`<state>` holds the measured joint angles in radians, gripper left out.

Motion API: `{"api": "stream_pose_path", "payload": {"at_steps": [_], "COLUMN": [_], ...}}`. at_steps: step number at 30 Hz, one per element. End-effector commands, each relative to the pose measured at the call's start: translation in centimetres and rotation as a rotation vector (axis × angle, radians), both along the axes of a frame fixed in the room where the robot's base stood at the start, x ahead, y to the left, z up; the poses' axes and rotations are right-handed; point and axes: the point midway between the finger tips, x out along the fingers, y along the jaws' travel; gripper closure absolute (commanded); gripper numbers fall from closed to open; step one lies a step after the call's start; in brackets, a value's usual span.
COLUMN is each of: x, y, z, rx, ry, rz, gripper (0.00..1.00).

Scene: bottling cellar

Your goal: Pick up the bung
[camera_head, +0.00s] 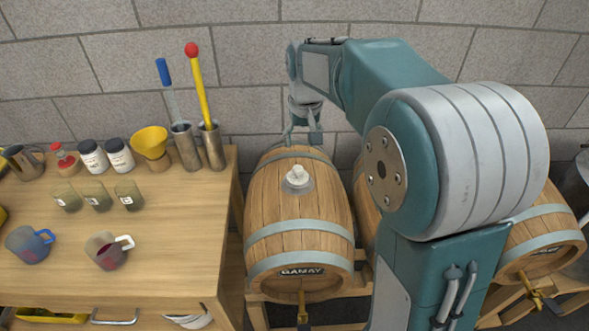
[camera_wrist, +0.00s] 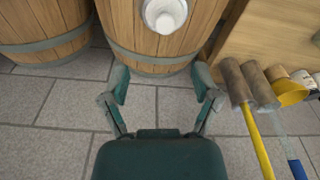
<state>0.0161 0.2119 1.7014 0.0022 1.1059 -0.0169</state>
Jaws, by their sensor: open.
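The white bung (camera_head: 298,176) sits on a pale round patch on top of the middle wooden barrel (camera_head: 300,222). In the wrist view the bung (camera_wrist: 166,14) shows at the top edge, partly cut off, on the barrel's staves. My gripper (camera_head: 302,138) is beyond the bung, over the back end of the barrel near the wall. In the wrist view my gripper (camera_wrist: 160,86) has its two fingers spread with nothing between them but the floor behind. The bung lies ahead of the fingertips, apart from them.
A wooden bench (camera_head: 150,230) stands left of the barrel with jugs, cups, jars and a yellow funnel (camera_head: 151,143). Tall red- and blue-ended tools stand in metal cylinders (camera_head: 211,146) at its back right. Another barrel (camera_head: 540,240) is at right. A block wall (camera_head: 250,60) closes the back.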

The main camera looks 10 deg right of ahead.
Motion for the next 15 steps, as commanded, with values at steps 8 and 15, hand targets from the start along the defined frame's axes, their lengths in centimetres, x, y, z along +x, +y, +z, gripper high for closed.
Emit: {"api": "stream_pose_path", "payload": {"at_steps": [8,15], "x": [0.5,0.7], "y": [0.1,0.3], "z": [-4.4,-6.5], "rx": [0.000,0.000], "ry": [0.005,0.006], "rz": [0.000,0.001], "gripper": [0.21,0.21]}}
